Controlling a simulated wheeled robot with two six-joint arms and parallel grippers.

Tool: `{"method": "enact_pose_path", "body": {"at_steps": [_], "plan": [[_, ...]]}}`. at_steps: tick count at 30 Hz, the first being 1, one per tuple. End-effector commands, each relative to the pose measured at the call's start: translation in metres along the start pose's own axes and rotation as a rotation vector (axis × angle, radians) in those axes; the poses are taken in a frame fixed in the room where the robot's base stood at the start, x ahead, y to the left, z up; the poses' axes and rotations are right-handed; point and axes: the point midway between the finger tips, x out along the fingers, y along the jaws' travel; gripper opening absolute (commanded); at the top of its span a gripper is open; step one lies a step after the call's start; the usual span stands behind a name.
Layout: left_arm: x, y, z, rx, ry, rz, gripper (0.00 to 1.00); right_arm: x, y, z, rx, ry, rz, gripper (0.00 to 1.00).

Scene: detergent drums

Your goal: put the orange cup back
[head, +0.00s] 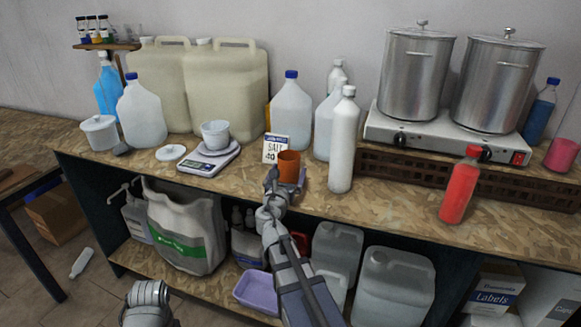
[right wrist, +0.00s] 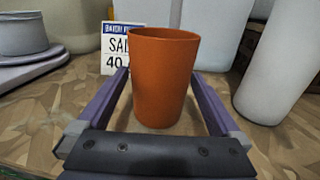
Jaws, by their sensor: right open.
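The orange cup (head: 289,166) stands upright on the wooden bench, just in front of the salt card. It also shows in the right wrist view (right wrist: 163,78), where it stands between the fingers of my right gripper (right wrist: 160,105). In the head view my right gripper (head: 284,182) reaches up from below to the cup. The salt card (head: 276,149) reads "SALT 40". My left gripper is not visible; only a grey part of my arm shows at the bottom.
A white bottle (head: 342,142) stands close to the right of the cup. A scale (head: 205,162) with a white bowl (head: 216,134) is to the left. A red bottle (head: 460,186) stands near the front edge. Large jugs (head: 290,105) line the back.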

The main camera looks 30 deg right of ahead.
Motion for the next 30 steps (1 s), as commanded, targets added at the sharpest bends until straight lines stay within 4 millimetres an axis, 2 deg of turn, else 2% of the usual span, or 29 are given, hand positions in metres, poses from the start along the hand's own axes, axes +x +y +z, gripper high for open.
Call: {"method": "enact_pose_path", "body": {"at_steps": [1,3,9,12,18,30], "plan": [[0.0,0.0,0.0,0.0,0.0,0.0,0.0,-0.016,-0.001,0.0,0.0,0.0,0.004,1.0],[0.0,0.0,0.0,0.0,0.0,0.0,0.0,-0.03,-0.002,0.0,0.0,0.0,0.002,1.0],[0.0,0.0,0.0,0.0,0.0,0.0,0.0,-0.062,-0.001,0.0,0.0,0.0,0.003,1.0],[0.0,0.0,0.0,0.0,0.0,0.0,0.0,-0.071,-0.001,0.0,0.0,0.0,0.001,1.0],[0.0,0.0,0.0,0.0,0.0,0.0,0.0,-0.078,0.0,0.0,0.0,0.0,0.001,1.0],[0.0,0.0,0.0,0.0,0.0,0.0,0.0,-0.078,0.0,0.0,0.0,0.0,0.0,1.0]]}}
